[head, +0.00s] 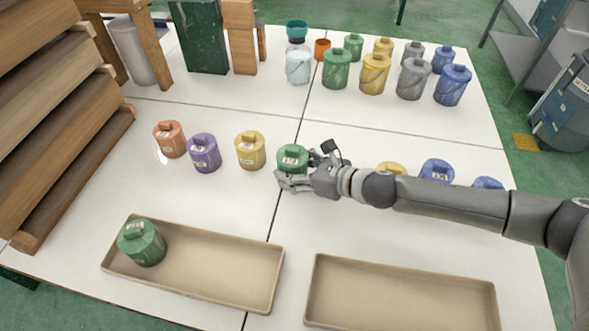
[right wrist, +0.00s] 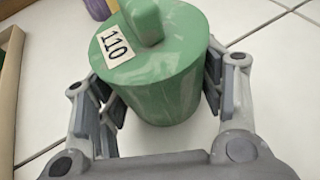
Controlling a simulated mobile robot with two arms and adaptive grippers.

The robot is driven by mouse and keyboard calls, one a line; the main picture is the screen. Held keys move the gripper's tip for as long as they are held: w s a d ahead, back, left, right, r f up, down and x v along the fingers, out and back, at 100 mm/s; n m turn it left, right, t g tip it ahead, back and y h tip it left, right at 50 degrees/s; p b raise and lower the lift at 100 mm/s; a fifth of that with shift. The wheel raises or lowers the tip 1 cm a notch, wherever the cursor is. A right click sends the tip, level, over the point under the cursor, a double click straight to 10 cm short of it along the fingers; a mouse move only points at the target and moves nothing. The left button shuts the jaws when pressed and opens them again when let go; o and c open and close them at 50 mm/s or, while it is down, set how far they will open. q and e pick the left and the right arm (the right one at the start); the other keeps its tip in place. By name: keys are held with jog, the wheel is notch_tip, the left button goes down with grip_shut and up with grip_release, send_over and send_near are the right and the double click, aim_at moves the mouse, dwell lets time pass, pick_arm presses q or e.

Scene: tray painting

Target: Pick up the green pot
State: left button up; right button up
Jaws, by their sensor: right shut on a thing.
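A green pot (head: 292,157) with a knobbed lid stands upright near the middle of the table, in the row of coloured pots. My right gripper (head: 296,172) reaches it from the right and is shut on it. In the right wrist view the same green pot (right wrist: 165,75) sits between the two fingers (right wrist: 165,95), with a "110" label on its lid. I cannot tell if it is off the table. Another green pot (head: 142,243) stands in the left tray (head: 215,272). My left gripper is not in view.
An orange pot (head: 170,139), a purple pot (head: 204,153) and a yellow pot (head: 250,150) stand to the left. Blue and yellow pots are partly hidden behind my right arm. An empty right tray (head: 400,295) lies in front. Several cans and buckets stand at the back.

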notch_tip(320, 180, up, 3)
jog(key=shift+f, duration=0.1)
jog(key=s+a+r+p, duration=0.1)
jog(key=s+a+r, duration=0.8)
jog(key=s+r, duration=0.15)
notch_tip(320, 180, up, 9)
jog(key=p, duration=1.1)
jog(key=shift+s, duration=0.15)
jog(key=shift+a, duration=0.1)
